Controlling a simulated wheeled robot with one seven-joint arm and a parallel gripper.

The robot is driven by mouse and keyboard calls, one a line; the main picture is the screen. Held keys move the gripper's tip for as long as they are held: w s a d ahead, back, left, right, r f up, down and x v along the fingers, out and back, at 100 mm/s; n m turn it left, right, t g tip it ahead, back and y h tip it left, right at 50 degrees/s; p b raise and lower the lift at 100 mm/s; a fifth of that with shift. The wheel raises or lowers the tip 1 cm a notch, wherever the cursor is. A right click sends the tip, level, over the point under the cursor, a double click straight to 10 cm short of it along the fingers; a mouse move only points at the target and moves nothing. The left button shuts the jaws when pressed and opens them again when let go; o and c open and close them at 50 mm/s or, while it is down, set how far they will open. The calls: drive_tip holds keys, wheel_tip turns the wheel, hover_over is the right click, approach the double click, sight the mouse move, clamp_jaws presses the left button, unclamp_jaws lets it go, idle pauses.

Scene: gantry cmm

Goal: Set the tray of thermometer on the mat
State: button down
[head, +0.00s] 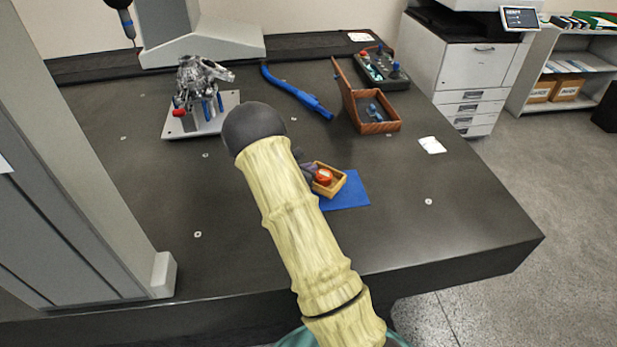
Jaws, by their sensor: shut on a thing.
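A small wooden tray (334,191) with a round red item, the thermometer (323,176), inside it is near the middle of the head view. The blue mat (352,199) lies flat on the dark table, and the tray overlaps its upper left part in the picture. I cannot tell whether the tray touches the mat or is held just above it. My gripper (309,173) is dark and shut on the tray's left side. My arm hides most of the gripper and the mat's left part.
An open wooden box (379,127) with its lid up stands behind the mat. A blue curved tool (297,92), a control box (383,68) and a metal part on a plate (201,122) stand farther back. The table right of the mat is mostly clear.

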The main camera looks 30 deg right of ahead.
wheel_tip(320, 180, down, 3)
drive_tip(key=shift+f, duration=0.3)
drive_tip(key=shift+w+a+f, duration=0.1)
drive_tip(key=shift+f, duration=0.1)
drive_tip(key=c, duration=1.6)
unclamp_jaws()
drive_tip(key=shift+r, duration=0.25)
drive_tip(key=v, duration=1.2)
drive_tip(key=shift+f, duration=0.1)
